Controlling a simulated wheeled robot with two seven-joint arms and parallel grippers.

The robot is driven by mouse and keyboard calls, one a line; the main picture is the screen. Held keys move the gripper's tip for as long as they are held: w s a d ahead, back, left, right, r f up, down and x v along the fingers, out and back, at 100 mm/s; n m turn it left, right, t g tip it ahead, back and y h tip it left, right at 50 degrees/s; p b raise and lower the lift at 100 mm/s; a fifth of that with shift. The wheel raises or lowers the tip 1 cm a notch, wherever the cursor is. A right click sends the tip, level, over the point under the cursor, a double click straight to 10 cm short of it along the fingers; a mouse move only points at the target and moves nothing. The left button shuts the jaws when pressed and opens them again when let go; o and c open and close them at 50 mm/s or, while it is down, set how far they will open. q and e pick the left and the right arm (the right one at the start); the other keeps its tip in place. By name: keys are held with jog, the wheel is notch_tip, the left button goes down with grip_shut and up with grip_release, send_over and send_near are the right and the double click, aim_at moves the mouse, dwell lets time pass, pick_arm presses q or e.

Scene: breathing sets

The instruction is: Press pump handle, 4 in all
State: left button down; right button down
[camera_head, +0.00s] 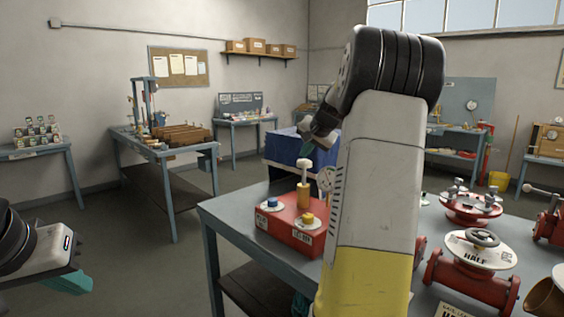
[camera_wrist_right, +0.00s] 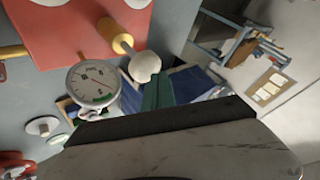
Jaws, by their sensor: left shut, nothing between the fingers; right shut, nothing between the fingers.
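The pump handle has a pale round knob (camera_head: 304,164) on a brass-coloured cylinder (camera_head: 303,195), upright on a red box (camera_head: 290,238). The handle looks raised. The knob also shows in the right wrist view (camera_wrist_right: 145,66), beside a round gauge (camera_wrist_right: 93,85). My right gripper (camera_wrist_right: 158,90) is shut and empty, its teal fingers close to the knob; I cannot tell whether they touch it. In the head view it is above and slightly right of the knob, partly hidden by my arm. My left gripper (camera_head: 70,283) is shut and empty at the lower left, away from the box.
A blue button (camera_head: 272,203) and a yellow button (camera_head: 307,219) sit on the red box. Red valves with round plates (camera_head: 478,247) stand to the right on the same grey table (camera_head: 228,217). My right arm hides the table's middle. Open floor lies to the left.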

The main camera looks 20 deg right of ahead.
aim_at(306, 162)
jog(key=shift+f, duration=2.2)
dwell(1.7)
jog(key=shift+r, duration=2.6)
jog(key=shift+r, duration=2.5)
